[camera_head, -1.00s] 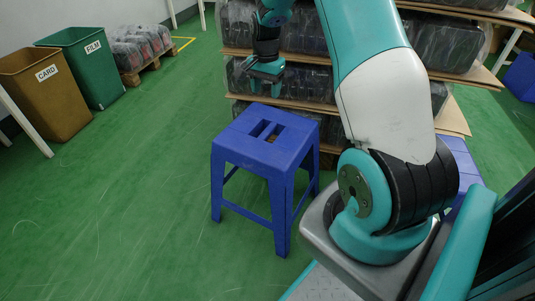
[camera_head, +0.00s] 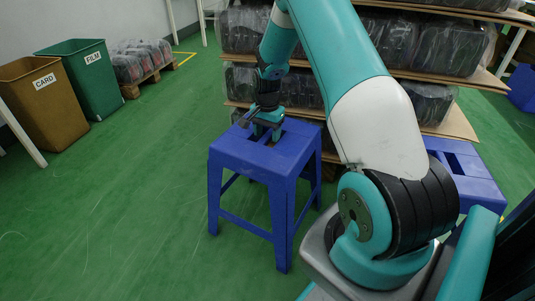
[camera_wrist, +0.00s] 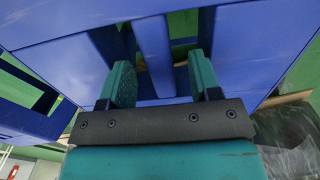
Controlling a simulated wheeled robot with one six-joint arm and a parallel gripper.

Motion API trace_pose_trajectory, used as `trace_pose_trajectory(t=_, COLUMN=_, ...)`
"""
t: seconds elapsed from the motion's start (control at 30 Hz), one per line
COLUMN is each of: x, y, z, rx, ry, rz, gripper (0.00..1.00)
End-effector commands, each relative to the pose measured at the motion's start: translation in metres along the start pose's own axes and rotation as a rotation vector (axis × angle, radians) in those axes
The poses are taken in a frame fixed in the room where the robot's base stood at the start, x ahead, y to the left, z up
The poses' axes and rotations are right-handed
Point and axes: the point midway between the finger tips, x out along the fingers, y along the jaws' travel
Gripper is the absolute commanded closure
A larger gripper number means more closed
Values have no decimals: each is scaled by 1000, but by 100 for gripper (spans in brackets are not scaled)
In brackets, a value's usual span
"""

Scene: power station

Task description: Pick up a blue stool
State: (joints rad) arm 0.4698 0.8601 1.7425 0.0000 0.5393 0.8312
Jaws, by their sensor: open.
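The blue stool (camera_head: 243,152) stands upright on the green floor in the middle of the head view. Its seat has two slots with a narrow bar between them. My gripper (camera_head: 266,132) is right at the seat's slots, pointing down. In the wrist view the two teal fingers of my gripper (camera_wrist: 162,75) are apart, one on each side of the bar (camera_wrist: 153,52) of the blue seat (camera_wrist: 260,42). The bar lies between the fingers, with gaps showing. The head view does not show how deep the fingertips are.
A second blue stool (camera_head: 470,178) stands at the right, partly behind my arm. Wrapped dark stacks (camera_head: 380,45) on boards stand behind the stool. A brown CARD bin (camera_head: 45,108) and a green FILM bin (camera_head: 92,85) are at the left. The floor (camera_head: 130,210) left of the stool is clear.

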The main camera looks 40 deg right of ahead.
Motion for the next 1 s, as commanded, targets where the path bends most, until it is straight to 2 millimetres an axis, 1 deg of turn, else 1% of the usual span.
trace_pose_trajectory(t=0.03, x=15, y=0, z=0, rx=0, ry=-1, rz=1, gripper=43)
trace_pose_trajectory(t=0.1, x=23, y=0, z=0, rx=0, ry=-1, rz=1, gripper=43)
trace_pose_trajectory(t=0.17, x=25, y=0, z=0, rx=0, ry=0, rz=0, gripper=43)
trace_pose_trajectory(t=0.37, x=24, y=0, z=0, rx=0, ry=0, rz=-1, gripper=43)
trace_pose_trajectory(t=0.4, x=24, y=0, z=0, rx=0, ry=0, rz=0, gripper=52)
trace_pose_trajectory(t=0.57, x=24, y=0, z=0, rx=0, ry=0, rz=0, gripper=88)
trace_pose_trajectory(t=0.6, x=23, y=0, z=0, rx=0, ry=0, rz=0, gripper=98)
trace_pose_trajectory(t=0.63, x=23, y=0, z=0, rx=0, ry=0, rz=0, gripper=100)
trace_pose_trajectory(t=1.0, x=21, y=-1, z=-1, rx=-1, ry=2, rz=-3, gripper=100)
